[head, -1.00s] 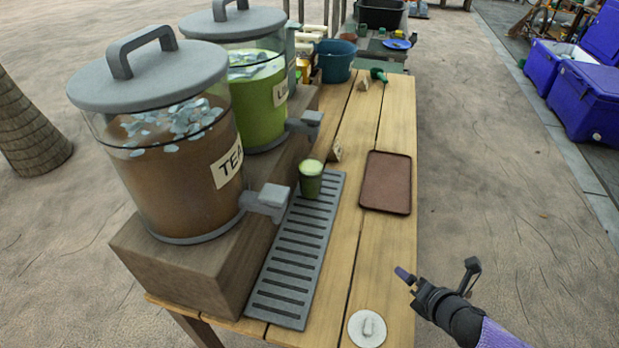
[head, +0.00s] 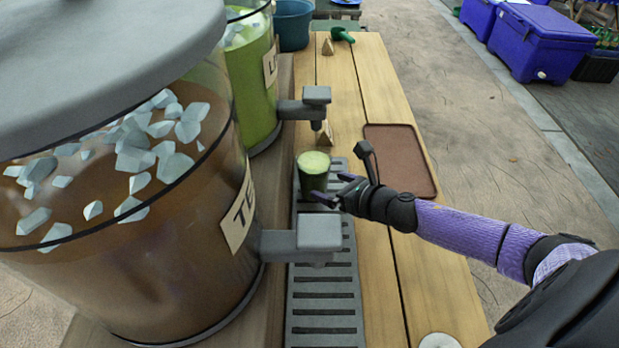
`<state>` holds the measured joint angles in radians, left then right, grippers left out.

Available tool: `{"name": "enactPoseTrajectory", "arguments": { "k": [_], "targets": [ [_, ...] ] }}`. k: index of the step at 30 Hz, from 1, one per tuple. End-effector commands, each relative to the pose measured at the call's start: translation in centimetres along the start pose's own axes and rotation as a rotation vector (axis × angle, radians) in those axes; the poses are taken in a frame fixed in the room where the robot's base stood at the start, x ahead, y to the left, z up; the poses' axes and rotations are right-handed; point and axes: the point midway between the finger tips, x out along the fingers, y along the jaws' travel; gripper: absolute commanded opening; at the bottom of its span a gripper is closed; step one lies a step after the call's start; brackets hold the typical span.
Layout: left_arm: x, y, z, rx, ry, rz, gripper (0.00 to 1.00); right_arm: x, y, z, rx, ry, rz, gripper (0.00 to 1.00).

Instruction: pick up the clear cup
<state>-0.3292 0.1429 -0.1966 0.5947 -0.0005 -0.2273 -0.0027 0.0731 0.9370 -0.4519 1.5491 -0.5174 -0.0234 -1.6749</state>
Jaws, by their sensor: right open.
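The clear cup (head: 313,171), filled with green liquid, stands upright on the grey slotted drip tray (head: 327,273), below and beside the spout of the green drink dispenser. My right gripper (head: 334,188) is open, with its fingers right at the cup's lower right side. One dark purple finger lies across the front of the cup's base in the picture; I cannot tell whether it touches. The second finger, black, is to the right of the cup. My left gripper is not in view.
The tea dispenser (head: 130,230) with its grey tap (head: 305,240) fills the left side, near the gripper. The green dispenser (head: 250,85) stands behind it. A brown tray (head: 410,165) lies right of the cup. A white lid (head: 438,341) sits at the bottom edge.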

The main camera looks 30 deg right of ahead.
Motion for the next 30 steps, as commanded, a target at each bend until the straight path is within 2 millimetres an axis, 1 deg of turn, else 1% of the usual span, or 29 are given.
{"name": "enactPoseTrajectory", "arguments": {
  "k": [6, 9, 12, 17, 18, 20, 21, 23, 24, 26, 27, 29, 30],
  "targets": [
    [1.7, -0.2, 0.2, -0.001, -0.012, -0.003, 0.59, 3.8, 0.0, -0.3, 0.001, -0.001, -0.002, 1.0],
    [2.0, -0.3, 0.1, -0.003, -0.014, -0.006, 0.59, 5.1, 0.0, -0.2, 0.002, -0.001, -0.002, 1.0],
    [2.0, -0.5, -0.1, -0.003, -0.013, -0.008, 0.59, 5.4, 0.0, -0.1, 0.001, 0.0, -0.001, 1.0],
    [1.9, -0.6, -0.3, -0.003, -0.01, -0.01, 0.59, 5.3, 0.1, 0.0, 0.001, 0.0, -0.001, 1.0],
    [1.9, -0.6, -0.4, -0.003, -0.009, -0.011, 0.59, 5.3, 0.1, 0.0, 0.002, 0.0, -0.001, 0.92],
    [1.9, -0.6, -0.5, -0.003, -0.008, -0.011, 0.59, 5.3, 0.1, 0.0, 0.002, 0.0, -0.001, 0.79],
    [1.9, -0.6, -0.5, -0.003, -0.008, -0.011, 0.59, 5.3, 0.1, 0.0, 0.002, 0.0, -0.001, 0.7],
    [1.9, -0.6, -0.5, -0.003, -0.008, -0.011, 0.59, 5.3, 0.1, 0.0, 0.002, 0.0, -0.001, 0.58],
    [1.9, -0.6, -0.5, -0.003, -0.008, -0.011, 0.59, 5.3, 0.1, -0.1, 0.002, 0.0, -0.001, 0.49],
    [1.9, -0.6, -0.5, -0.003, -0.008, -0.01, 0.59, 5.3, 0.1, -0.1, 0.002, 0.0, -0.001, 0.36],
    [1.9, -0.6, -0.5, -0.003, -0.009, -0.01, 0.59, 5.3, 0.1, -0.1, 0.002, 0.0, -0.001, 0.28],
    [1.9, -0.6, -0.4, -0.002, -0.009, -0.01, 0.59, 5.3, 0.1, -0.1, 0.002, 0.0, -0.001, 0.15],
    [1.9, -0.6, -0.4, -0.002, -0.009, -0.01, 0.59, 5.3, 0.1, -0.1, 0.002, 0.0, -0.001, 0.07]
  ]
}}
